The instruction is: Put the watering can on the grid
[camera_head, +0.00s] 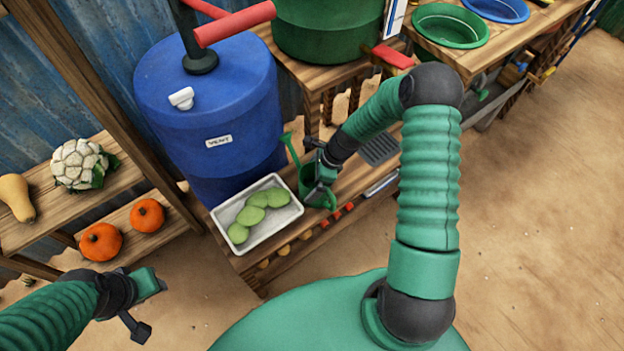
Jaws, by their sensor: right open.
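The small green watering can (307,184) stands on the low wooden bench, just right of the white tray, with its thin spout pointing up and to the left. My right gripper (321,184) is at the can with its jaws open, and it hides part of the can. I cannot tell whether the fingers touch it. The grey grid (380,149) lies on the bench to the right of the can, partly behind my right arm. My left gripper (146,305) is open and empty at the lower left, away from the bench.
The white tray (257,240) holds several green flat pieces. A large blue barrel (213,100) with a red handle stands behind it. Shelves at left hold a cauliflower (80,163), a squash (17,197) and pumpkins (101,241). A higher table at right holds basins (450,27).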

